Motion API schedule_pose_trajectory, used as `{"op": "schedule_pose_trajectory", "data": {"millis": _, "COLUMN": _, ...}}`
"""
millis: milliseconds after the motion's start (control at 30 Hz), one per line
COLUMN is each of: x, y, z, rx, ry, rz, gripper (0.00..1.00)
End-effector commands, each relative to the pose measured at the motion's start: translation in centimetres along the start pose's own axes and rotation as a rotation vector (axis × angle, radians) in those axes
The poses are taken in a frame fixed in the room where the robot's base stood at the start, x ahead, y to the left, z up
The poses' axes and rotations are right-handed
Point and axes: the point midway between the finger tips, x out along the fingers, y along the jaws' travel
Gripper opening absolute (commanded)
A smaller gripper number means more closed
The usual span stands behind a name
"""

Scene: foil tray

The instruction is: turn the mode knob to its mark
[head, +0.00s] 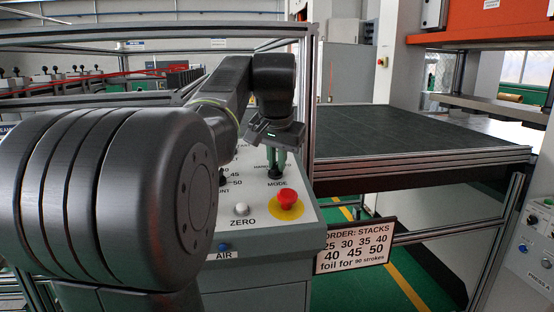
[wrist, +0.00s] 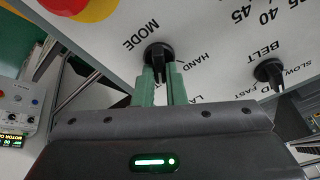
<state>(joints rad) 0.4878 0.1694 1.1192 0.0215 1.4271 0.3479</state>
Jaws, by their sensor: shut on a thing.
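The mode knob (wrist: 158,54) is a black knob on the light control panel, beside the word MODE. A short line and the word HAND are printed to its right in the wrist view, with another word partly hidden below. My gripper (wrist: 160,75) has its two green fingers on either side of the knob's grip and is shut on it. In the head view my gripper (head: 276,161) reaches down onto the panel from above, and the knob (head: 275,173) shows just above its MODE label. The fingers hide part of the knob, so its exact pointing is hard to read.
A red mushroom button (head: 287,197) on a yellow disc sits just in front of the knob. The BELT knob (wrist: 269,72) is to the right in the wrist view. An order sign (head: 355,247) hangs beside the panel.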

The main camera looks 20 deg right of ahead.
Motion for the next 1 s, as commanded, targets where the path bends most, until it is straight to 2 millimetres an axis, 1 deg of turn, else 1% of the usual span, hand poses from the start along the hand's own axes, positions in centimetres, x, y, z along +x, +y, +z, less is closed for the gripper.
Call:
{"op": "schedule_pose_trajectory", "data": {"millis": 267, "x": -0.28, "y": -0.08, "z": -0.13, "rx": -0.141, "ry": 0.0, "rz": -0.022, "gripper": 0.0}}
{"op": "schedule_pose_trajectory", "data": {"millis": 1000, "x": -0.3, "y": -0.37, "z": -0.03, "rx": -0.819, "ry": 0.002, "rz": -0.123, "gripper": 0.0}}
